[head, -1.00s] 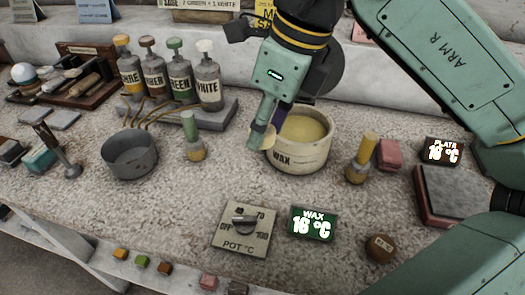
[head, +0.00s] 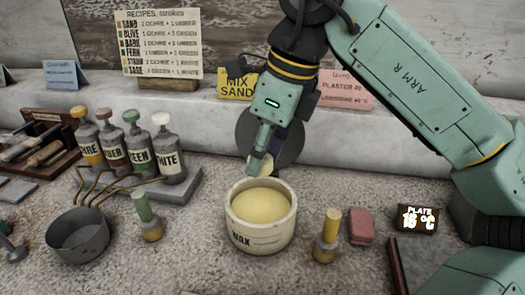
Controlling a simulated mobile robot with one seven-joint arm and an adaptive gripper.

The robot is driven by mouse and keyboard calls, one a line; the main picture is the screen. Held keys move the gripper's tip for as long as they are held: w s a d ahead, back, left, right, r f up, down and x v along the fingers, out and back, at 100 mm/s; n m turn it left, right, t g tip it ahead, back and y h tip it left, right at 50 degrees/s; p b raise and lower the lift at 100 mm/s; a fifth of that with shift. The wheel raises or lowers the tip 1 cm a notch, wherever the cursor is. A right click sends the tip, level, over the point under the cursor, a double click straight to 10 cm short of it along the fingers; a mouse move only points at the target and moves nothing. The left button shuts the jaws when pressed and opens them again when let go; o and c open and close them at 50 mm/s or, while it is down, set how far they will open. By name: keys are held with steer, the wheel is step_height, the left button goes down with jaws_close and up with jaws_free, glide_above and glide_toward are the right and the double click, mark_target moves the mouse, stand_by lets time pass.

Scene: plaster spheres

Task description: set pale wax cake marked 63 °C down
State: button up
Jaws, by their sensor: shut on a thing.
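My gripper (head: 258,166) points down, shut on a pale yellowish cake (head: 268,162), which is partly hidden by the fingers. The marking on the cake cannot be read. The gripper and cake are at the back rim of the cream pot labelled WAX (head: 264,240), overlapping it in the picture; whether they touch it I cannot tell. The pot holds a smooth yellow mass (head: 263,206).
A grey pan (head: 78,238) and a green-topped brush (head: 146,216) stand left of the pot. Several labelled bottles (head: 130,145) stand behind left.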

mark_target(263, 174)
steer(key=shift+f+b, duration=2)
steer(key=shift+f, duration=0.75)
steer(key=shift+f+b, duration=1.15)
steer(key=shift+f, duration=0.35)
steer(key=o, duration=1)
steer(key=shift+f, duration=0.1)
steer(key=shift+r+p, duration=1.6)
steer(key=shift+r, duration=0.55)
steer(key=shift+s+f, duration=0.1)
